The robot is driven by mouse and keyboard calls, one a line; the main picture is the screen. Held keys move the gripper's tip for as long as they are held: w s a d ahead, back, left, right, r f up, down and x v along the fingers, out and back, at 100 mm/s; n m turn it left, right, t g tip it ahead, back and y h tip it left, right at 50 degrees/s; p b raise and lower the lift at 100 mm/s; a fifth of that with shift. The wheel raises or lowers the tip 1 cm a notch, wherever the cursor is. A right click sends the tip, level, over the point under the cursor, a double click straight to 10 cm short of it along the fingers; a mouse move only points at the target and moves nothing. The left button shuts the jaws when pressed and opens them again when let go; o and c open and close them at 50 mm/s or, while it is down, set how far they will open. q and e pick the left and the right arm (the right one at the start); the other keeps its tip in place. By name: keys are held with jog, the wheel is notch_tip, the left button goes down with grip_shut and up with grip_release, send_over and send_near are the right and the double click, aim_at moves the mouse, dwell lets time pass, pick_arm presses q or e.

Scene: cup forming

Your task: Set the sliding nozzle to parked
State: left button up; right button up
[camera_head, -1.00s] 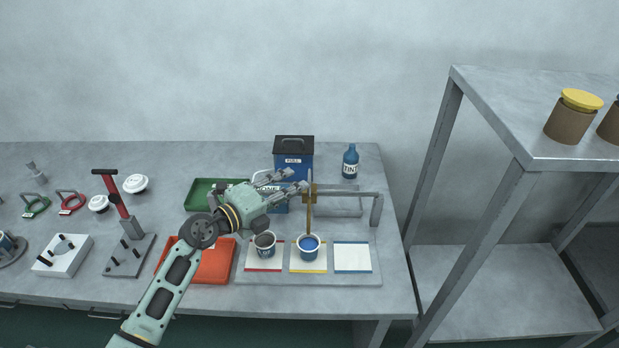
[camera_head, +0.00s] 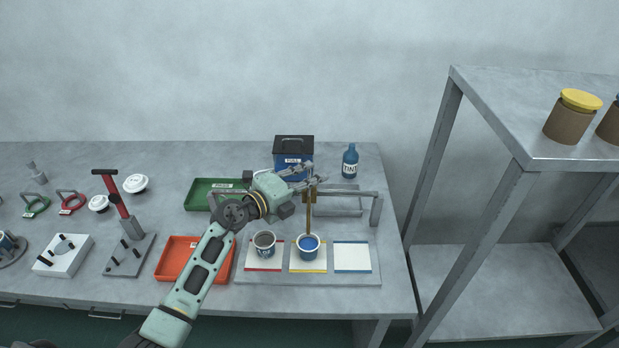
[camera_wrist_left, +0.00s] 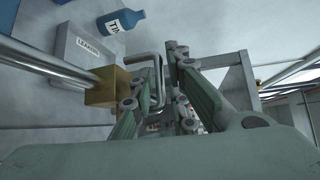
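The sliding nozzle is a brass block (camera_head: 311,190) on a grey rail (camera_head: 350,193), with a thin tube (camera_head: 308,215) hanging down over the cup of blue (camera_head: 308,246) on the yellow-edged mat. In the left wrist view the brass block (camera_wrist_left: 104,88) sits on the rail (camera_wrist_left: 35,57), and a bent grey handle (camera_wrist_left: 150,58) stands beside it. My left gripper (camera_head: 311,178) is beside the block; in its wrist view the gripper (camera_wrist_left: 158,88) has its fingers apart, with the handle between or just beyond them. Contact cannot be told. My right gripper is not in view.
A grey cup (camera_head: 264,243) stands on the red-edged mat; the blue-edged mat (camera_head: 352,257) is empty. A rail post (camera_head: 376,209) stands at the right. A blue box (camera_head: 293,160) and tint bottle (camera_head: 350,161) stand behind, green (camera_head: 200,194) and orange (camera_head: 172,262) trays at the left.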

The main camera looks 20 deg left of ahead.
pick_arm(q)
grip_shut()
jog(key=shift+s+a, duration=0.1)
jog(key=shift+a, duration=0.2)
jog(key=s+a+b, duration=0.2)
jog(key=a, duration=0.5)
jog(key=s+a+b, duration=0.2)
jog(key=a, duration=0.5)
jog(key=s+a+b, duration=0.2)
jog(key=a, duration=0.5)
jog(key=shift+s+a+f, duration=0.1)
jog(key=shift+f, duration=0.05)
jog(key=shift+a, duration=0.25)
jog(key=shift+o, duration=2.3)
grip_release()
jog(key=shift+s+a, duration=0.15)
jog(key=shift+a, duration=0.1)
